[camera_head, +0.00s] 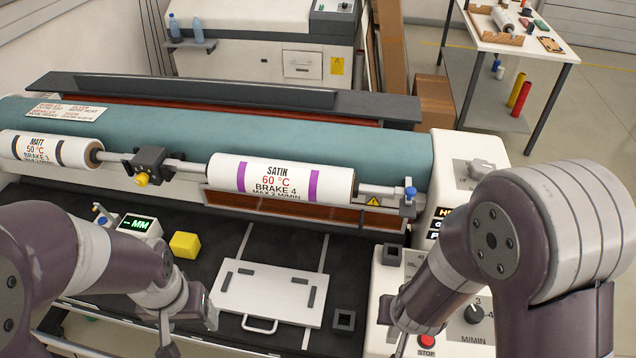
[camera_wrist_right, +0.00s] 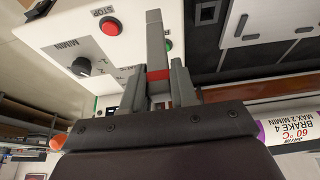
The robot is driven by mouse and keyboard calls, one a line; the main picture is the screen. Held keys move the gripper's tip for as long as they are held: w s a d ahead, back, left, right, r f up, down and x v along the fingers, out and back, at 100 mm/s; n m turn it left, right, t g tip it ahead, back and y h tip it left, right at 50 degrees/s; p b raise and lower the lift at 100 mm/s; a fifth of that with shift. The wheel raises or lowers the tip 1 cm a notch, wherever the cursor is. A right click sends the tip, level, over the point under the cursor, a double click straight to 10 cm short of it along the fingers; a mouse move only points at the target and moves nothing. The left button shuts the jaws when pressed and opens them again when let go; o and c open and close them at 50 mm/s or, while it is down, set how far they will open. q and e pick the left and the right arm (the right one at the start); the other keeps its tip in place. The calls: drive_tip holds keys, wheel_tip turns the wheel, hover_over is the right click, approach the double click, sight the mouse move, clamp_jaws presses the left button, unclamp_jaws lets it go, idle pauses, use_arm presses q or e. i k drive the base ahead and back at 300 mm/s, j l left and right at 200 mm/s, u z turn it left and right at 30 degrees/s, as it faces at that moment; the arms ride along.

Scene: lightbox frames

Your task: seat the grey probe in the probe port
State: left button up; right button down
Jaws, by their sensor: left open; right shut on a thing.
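The grey probe (camera_wrist_right: 155,40), a slim upright bar with a red band, is held between the fingers of my right gripper (camera_wrist_right: 158,80) in the right wrist view. Its far end stands over the white control panel, beside the red stop button (camera_wrist_right: 109,26); I cannot tell whether it touches. The head view does not show the probe clearly. Two dark square sockets show there: one by the panel's left edge (camera_head: 392,254), one on the black bed (camera_head: 344,320). I cannot tell whether either is the probe port. My left gripper (camera_head: 188,328) is open and empty, left of the white plate.
The white plate (camera_head: 268,292) with a handle lies on the black bed. A yellow block (camera_head: 185,245) and a gauge with a lit display (camera_head: 137,225) lie left of it. The satin roll (camera_head: 280,180) and matt roll (camera_head: 45,149) cross the machine behind. A knob (camera_head: 473,314) stands on the panel.

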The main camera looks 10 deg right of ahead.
sight(364, 268)
drive_tip(key=k, duration=0.95)
